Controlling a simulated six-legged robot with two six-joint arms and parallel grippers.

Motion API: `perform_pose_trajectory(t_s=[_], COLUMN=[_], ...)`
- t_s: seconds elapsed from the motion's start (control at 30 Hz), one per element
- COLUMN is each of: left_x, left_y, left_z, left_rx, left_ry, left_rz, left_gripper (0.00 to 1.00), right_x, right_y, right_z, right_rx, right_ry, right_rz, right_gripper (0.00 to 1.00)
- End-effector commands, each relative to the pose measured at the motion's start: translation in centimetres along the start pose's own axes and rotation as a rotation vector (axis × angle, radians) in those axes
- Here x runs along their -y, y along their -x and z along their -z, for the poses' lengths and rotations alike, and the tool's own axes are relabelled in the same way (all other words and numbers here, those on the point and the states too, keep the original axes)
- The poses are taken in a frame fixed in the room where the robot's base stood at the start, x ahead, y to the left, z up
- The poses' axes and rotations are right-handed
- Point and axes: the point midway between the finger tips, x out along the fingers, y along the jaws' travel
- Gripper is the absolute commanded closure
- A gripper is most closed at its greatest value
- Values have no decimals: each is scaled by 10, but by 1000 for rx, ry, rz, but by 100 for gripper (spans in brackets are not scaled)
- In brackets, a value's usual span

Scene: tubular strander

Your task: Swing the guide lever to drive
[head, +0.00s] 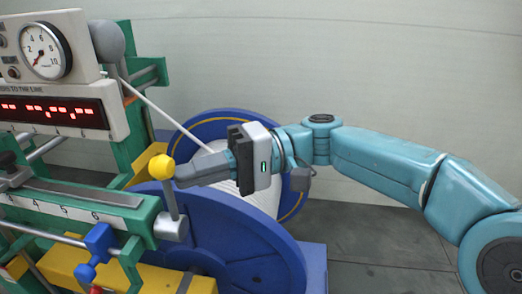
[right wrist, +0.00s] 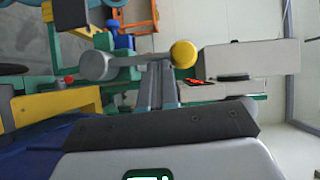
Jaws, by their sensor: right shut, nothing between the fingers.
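The guide lever has a yellow ball knob (head: 161,167) on a short grey rod, which rises nearly upright from a grey round pivot (head: 171,226) at the right end of the green numbered rail. In the right wrist view the knob (right wrist: 184,53) and the pivot (right wrist: 97,66) show just beyond the fingertips. My right gripper (head: 180,180) is shut and empty, its fingertips right beside the rod, just below and right of the knob. I cannot tell whether they touch it. My left gripper is not in view.
Blue reel flanges (head: 225,240) stand below and behind my right gripper. A gauge (head: 45,50) and a red digital display (head: 50,112) are at upper left. A blue clamp (head: 98,240) sits on the front rod. The floor at right is clear.

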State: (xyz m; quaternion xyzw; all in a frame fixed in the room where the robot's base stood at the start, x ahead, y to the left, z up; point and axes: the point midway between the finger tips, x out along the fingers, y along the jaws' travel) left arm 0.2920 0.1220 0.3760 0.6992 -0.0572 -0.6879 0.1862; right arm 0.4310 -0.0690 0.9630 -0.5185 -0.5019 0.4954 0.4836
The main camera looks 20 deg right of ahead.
Motion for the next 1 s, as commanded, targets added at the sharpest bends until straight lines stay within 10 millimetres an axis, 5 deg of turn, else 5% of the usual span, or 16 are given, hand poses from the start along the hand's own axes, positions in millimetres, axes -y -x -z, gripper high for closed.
perform_pose_trajectory(t_s=[0.6,1.0], left_x=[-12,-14], left_y=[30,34], left_z=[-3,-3], left_rx=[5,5], left_ry=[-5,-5], left_rz=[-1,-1], left_gripper=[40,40], right_x=[2,0], right_y=[133,160], right_z=[1,0], right_rx=[-5,0], right_ry=[-1,1], right_rz=[-1,-1], right_gripper=[100,100])
